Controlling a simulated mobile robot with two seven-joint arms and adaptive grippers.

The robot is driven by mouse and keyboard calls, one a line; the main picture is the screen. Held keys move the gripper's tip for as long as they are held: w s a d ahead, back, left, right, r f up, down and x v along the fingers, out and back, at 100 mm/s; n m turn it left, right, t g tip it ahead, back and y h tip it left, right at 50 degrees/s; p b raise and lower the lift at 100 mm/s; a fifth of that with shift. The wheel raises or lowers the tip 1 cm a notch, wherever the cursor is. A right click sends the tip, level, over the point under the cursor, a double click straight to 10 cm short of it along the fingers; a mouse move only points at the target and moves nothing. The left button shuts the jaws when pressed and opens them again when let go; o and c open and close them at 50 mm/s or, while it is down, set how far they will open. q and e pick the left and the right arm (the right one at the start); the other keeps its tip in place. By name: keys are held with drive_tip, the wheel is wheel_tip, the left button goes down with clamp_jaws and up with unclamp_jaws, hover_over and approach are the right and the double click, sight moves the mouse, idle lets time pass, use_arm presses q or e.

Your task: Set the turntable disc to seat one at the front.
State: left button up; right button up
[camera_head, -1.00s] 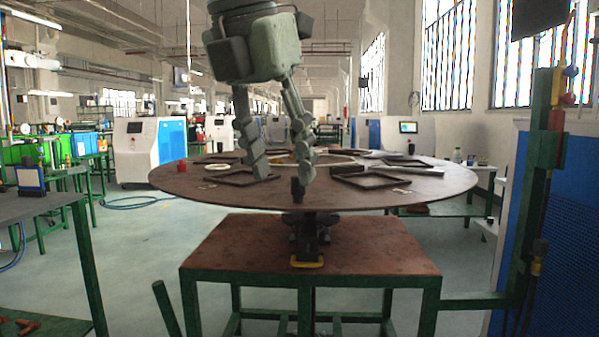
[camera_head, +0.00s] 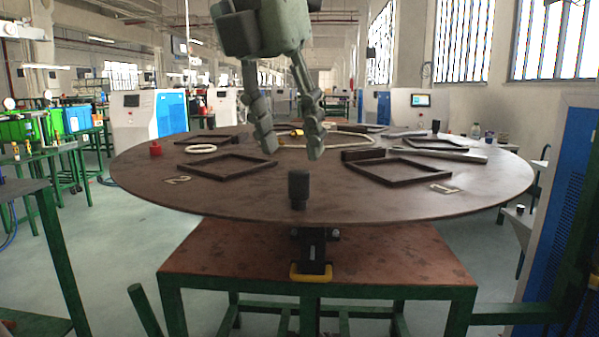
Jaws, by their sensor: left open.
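The brown round turntable disc (camera_head: 225,202) lies flat on its stand. A square dark frame seat with the label "1" (camera_head: 445,188) sits at the front right of the disc. Another square frame seat with the label "2" (camera_head: 176,181) sits at the front left. A black upright knob (camera_head: 298,190) stands at the front of the disc, between these two labels. My left gripper (camera_head: 291,154) comes down from the top, open and empty, with its fingers apart. In the picture its fingertips are above and behind the knob; no contact shows. My right gripper is not in view.
A black bracket with a yellow handle (camera_head: 310,274) is below the disc's front edge, on the brown-topped green table (camera_head: 215,262). A red object (camera_head: 156,148), a pale ring (camera_head: 202,149) and a grey bar (camera_head: 437,153) lie on the disc.

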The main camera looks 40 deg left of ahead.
sight(296, 170)
use_arm(q)
drive_tip(key=x, duration=0.6)
drive_tip(key=shift+f, duration=0.2)
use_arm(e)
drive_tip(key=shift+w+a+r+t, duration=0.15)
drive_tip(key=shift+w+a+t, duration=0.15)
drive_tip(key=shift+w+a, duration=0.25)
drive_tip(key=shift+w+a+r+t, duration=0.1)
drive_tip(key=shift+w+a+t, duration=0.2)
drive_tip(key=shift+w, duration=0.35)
use_arm(q)
clamp_jaws()
drive_tip(key=shift+a, duration=0.1)
